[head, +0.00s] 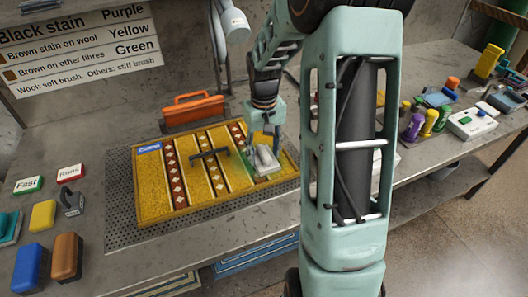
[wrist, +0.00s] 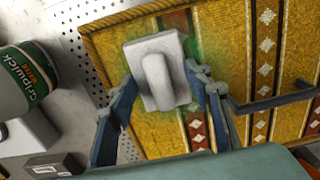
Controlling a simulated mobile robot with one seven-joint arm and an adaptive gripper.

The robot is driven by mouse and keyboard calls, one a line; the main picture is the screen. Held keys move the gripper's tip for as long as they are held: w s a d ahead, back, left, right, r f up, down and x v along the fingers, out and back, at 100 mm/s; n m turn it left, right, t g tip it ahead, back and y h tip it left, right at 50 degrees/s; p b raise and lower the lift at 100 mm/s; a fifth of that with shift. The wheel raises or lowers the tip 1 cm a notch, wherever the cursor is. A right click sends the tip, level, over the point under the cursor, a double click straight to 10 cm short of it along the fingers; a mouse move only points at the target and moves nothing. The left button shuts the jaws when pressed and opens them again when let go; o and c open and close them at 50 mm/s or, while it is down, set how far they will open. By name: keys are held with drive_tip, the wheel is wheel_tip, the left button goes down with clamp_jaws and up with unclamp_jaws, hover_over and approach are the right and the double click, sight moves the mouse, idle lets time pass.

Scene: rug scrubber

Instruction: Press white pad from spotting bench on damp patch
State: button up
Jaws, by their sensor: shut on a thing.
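The white pad (head: 264,159), a pale block with a raised grip, is at the right part of the yellow rug (head: 222,143). In the wrist view the white pad (wrist: 168,44) sits between the fingers of my gripper (wrist: 162,78), which is shut on it. A greenish damp patch (wrist: 207,40) shows on the rug around the pad, which covers part of it. The pad lies flat over the patch and looks to be on or very close to the rug. In the head view my gripper (head: 268,138) is partly hidden by its own wrist.
A dark bar handle (head: 209,154) stands on the rug left of the pad. A green-labelled can (wrist: 27,78) stands near the rug. Blocks and brushes (head: 67,257) are at front left; bottles (head: 429,121) stand right.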

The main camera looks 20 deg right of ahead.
drive_tip(key=shift+s+f, duration=0.1)
idle(0.3)
drive_tip(key=shift+r+p, duration=2.7)
drive_tip(key=shift+r, duration=0.9)
drive_tip(key=shift+f, duration=0.1)
